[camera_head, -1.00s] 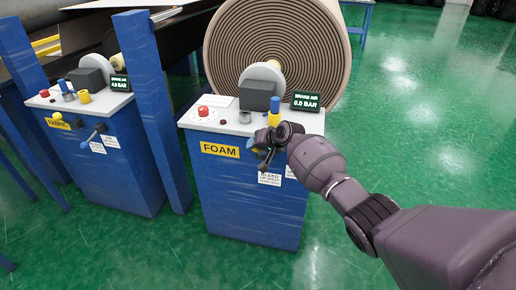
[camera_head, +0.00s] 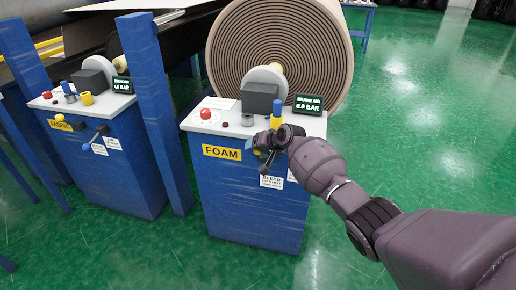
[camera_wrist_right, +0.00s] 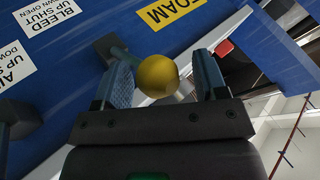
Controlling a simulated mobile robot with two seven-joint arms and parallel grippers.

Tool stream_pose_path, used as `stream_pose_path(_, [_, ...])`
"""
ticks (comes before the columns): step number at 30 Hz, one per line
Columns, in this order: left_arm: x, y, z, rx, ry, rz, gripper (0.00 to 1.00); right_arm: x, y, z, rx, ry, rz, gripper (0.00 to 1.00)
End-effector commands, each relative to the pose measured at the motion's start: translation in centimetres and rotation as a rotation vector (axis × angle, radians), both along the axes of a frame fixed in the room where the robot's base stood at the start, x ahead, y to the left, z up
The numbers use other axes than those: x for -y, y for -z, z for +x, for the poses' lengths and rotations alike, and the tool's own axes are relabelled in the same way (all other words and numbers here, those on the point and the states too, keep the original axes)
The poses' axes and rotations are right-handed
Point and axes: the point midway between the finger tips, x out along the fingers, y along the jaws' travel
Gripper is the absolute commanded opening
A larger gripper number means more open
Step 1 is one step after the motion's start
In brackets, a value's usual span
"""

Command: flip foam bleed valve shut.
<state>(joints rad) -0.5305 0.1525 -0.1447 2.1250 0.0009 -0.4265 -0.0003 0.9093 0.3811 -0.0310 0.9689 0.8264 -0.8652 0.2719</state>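The blue foam cabinet (camera_head: 245,195) carries a yellow FOAM sign (camera_head: 221,152) and a bleed label (camera_head: 271,182). In the right wrist view, upside down, the bleed label (camera_wrist_right: 50,15) reads up shut, down open. A yellow ball knob (camera_wrist_right: 158,76) on a lever from a dark mount (camera_wrist_right: 107,45) sits between the fingers of my right gripper (camera_wrist_right: 162,82). The fingers are open around it, with small gaps on both sides. In the head view my right gripper (camera_head: 264,150) is at the cabinet front and hides the knob and lever. My left gripper is out of view.
A foam display (camera_head: 308,104) reads 0.0 BAR, with a red button (camera_head: 205,114) and a blue-yellow control (camera_head: 277,112) on top. A large roll (camera_head: 285,40) stands behind. A fabric cabinet (camera_head: 118,175) and blue post (camera_head: 155,110) are at left. Floor right is clear.

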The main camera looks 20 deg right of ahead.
Motion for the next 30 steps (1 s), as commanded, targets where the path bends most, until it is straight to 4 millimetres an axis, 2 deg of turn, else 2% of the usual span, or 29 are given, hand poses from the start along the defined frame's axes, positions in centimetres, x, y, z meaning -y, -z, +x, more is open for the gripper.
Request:
stream_pose_path(5, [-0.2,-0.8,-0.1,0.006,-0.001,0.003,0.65,0.6,-1.5,-0.8,0.006,0.001,0.0,0.66])
stream_pose_path(12, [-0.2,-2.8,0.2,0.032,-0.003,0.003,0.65,2.2,-4.7,-3.6,0.011,0.0,-0.001,0.66])
stream_pose_path(18, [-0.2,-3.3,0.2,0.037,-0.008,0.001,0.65,3.3,-6.5,-5.7,0.009,0.0,0.0,0.66])
stream_pose_path(24, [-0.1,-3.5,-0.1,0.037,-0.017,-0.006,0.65,3.9,-7.2,-6.8,0.005,-0.002,0.0,0.66])
stream_pose_path(30, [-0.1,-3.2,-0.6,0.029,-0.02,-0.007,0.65,4.0,-7.1,-7.0,0.002,-0.001,0.001,0.66])
